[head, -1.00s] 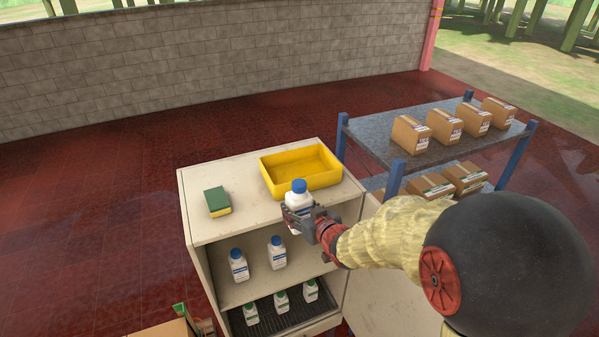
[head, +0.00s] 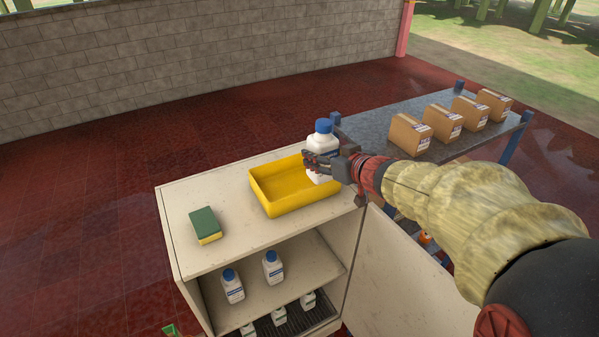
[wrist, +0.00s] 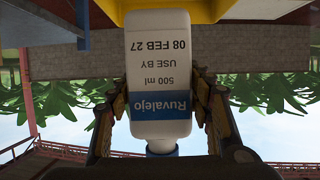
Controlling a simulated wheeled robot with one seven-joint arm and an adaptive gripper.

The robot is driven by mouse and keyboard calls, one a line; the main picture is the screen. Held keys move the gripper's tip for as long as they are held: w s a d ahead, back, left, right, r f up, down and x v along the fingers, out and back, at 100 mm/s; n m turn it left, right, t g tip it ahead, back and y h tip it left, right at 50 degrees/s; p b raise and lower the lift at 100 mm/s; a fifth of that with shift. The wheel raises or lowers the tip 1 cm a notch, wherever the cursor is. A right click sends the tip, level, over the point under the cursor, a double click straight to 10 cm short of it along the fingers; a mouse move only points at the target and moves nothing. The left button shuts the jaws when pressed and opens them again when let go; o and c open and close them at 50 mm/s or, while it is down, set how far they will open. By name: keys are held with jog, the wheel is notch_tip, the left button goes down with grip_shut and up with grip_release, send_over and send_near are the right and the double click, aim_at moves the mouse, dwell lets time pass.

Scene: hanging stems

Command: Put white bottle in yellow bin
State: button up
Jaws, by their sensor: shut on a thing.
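My gripper (head: 338,168) is shut on a white bottle with a blue cap (head: 323,143) and holds it upright in the air. In the head view the bottle appears at the right end of the yellow bin (head: 262,197), overlapping its right rim. I cannot tell whether it is over the bin or beside it. The bin stands on the cabinet top and looks empty, its right end partly hidden. In the wrist view the bottle (wrist: 158,75) is upside down in the picture between both fingers, its label reading "Ruvalejo", with a yellow edge (wrist: 190,17) close by.
A green and yellow sponge (head: 205,226) lies on the cabinet top (head: 180,215). Several white bottles stand on the shelves below, such as one with a blue cap (head: 232,287). The cabinet door (head: 400,275) is open. A table with several cardboard boxes (head: 410,134) stands behind at the right.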

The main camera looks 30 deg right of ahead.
jog(key=w+d+f, duration=0.1)
jog(key=w+f, duration=0.3)
jog(key=w+d+f+b, duration=0.1)
jog(key=w+f, duration=0.3)
jog(key=w+d+f, duration=0.1)
jog(key=w+f, duration=0.3)
jog(key=shift+w+d, duration=0.3)
jog(key=shift+s+f, duration=0.1)
jog(key=shift+f, duration=0.1)
jog(key=shift+f, duration=0.1)
jog(key=shift+f, duration=0.15)
jog(key=o, duration=1.7)
